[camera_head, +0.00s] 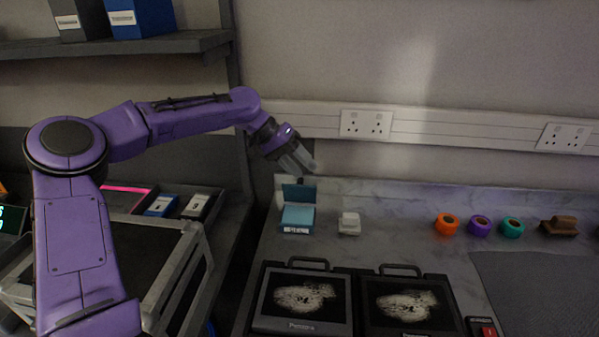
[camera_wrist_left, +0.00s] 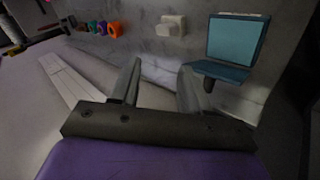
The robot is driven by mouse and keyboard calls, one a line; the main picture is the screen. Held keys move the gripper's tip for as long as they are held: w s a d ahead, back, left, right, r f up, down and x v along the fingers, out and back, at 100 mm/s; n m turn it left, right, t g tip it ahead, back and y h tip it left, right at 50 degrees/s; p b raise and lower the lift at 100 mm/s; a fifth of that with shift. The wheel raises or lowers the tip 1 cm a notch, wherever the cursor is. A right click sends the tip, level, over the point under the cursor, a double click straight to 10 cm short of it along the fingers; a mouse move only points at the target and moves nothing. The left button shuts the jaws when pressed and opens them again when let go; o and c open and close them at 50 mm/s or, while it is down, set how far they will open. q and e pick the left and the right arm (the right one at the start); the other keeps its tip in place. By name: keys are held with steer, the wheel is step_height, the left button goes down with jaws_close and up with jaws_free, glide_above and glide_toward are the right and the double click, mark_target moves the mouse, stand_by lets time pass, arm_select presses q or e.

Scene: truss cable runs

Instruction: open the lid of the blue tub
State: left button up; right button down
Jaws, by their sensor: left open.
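The small blue tub (camera_head: 297,217) stands on the marble worktop near its left back corner, with a printed label on its front. Its dark teal lid (camera_head: 299,193) stands raised at the back edge, and the light blue inside shows. In the left wrist view the tub (camera_wrist_left: 236,42) is at the upper right, with the lid (camera_wrist_left: 222,70) tilted up from it and a dark knob on the lid. My left gripper (camera_head: 300,161) is open and empty, above and behind the tub, apart from the lid. Its spread fingers (camera_wrist_left: 159,82) show in the wrist view. My right gripper is not in view.
A white block (camera_head: 349,223) stands right of the tub. Two black cases (camera_head: 299,300) lie in front. Orange, purple and teal rolls (camera_head: 480,226) and a brown brush-like item (camera_head: 559,226) sit farther right. Wall trunking with sockets (camera_head: 366,124) runs behind. A shelf (camera_head: 115,43) hangs upper left.

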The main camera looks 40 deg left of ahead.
arm_select(q)
steer(key=shift+s+d+r, duration=0.3)
steer(key=shift+s+d, duration=0.05)
steer(key=shift+s, duration=0.15)
steer(key=shift+s+d+r, duration=0.25)
steer(key=shift+s+d, duration=0.05)
steer(key=shift+s, duration=0.2)
